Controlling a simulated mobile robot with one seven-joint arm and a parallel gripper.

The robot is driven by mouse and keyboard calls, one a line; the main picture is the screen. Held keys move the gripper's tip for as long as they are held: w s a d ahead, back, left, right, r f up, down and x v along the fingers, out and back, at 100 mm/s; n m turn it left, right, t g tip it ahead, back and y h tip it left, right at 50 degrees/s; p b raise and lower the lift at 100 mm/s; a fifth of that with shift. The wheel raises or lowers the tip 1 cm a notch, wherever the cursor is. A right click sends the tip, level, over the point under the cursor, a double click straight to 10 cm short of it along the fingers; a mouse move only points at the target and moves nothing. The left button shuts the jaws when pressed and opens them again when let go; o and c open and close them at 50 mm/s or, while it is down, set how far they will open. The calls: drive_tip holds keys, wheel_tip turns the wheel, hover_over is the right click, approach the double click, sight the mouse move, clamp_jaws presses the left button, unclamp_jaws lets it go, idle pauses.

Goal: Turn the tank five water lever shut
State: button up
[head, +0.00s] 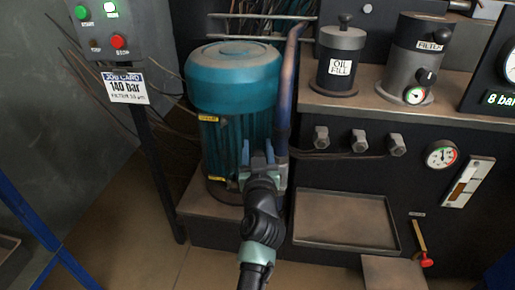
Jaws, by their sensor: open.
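A small lever (420,239) hangs on the dark cabinet front at the lower right. I cannot tell whether this is the tank five water lever. My gripper (258,155) is in front of the teal motor, well to the left of the lever and above it.
Several hex fittings (359,141) and a gauge (441,154) stick out above. A job card post (150,150) stands left. Floor shows at the bottom.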

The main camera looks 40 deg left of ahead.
clamp_jaws()
idle(1.3)
